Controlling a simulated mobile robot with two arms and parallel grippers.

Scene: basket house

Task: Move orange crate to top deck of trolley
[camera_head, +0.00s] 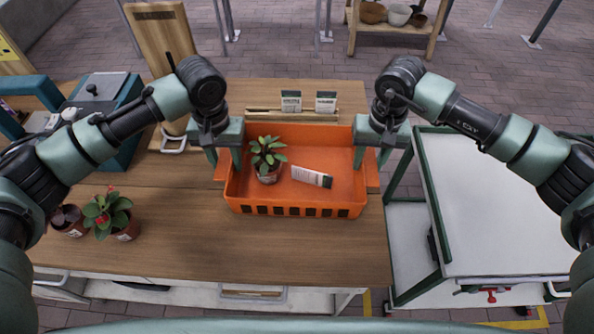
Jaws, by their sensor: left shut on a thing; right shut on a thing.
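The orange crate (297,210) is on or just above the wooden table, near its right end; I cannot tell whether it touches the top. It holds a small potted plant (268,158) and a white packet (311,176). My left gripper (225,160) is shut on the crate's left side. My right gripper (371,160) is shut on its right side. The trolley stands to the right of the table, and its white top deck (500,210) with a green frame is empty where it shows. My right arm covers part of the deck's far side.
The wooden table (200,245) carries potted plants (112,217) at the left and a teal machine (105,110) at the back left. A wooden holder with two small cards (291,101) stands behind the crate. A shelf with pots (398,15) is further back. The table's front middle is clear.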

